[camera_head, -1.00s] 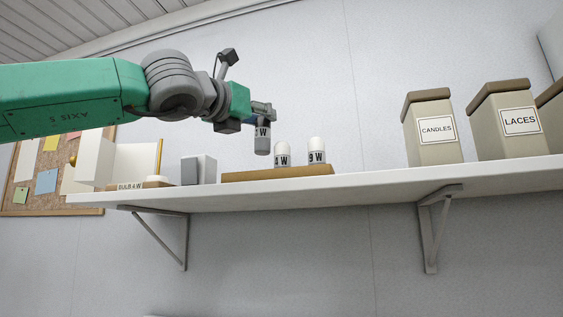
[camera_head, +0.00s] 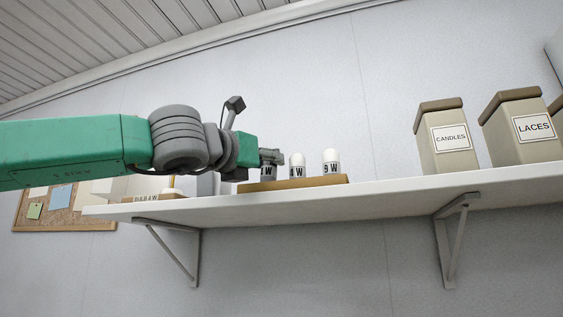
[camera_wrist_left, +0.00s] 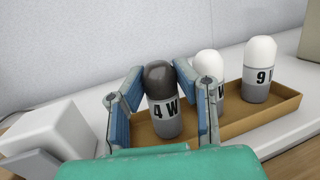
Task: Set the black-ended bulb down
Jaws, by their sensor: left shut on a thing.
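The black-ended bulb (camera_wrist_left: 162,100), dark on top with a "4 W" band and a grey lower part, is upright between the fingers of my left gripper (camera_wrist_left: 163,92). In the head view, my left gripper (camera_head: 272,158) is shut on this bulb (camera_head: 268,173) at the left end of the brown tray (camera_head: 325,181). The bulb's lower end is at or just above the tray floor; contact cannot be told. The tray (camera_wrist_left: 262,122) also holds two white-topped bulbs, a nearer one (camera_wrist_left: 208,66) and a "9 W" one (camera_wrist_left: 260,68). My right gripper is not in view.
A white box (camera_wrist_left: 50,135) stands left of the tray. The white shelf (camera_head: 390,196) is clear right of the tray, up to the CANDLES canister (camera_head: 447,140) and LACES canister (camera_head: 522,125). A corkboard (camera_head: 65,210) hangs at left.

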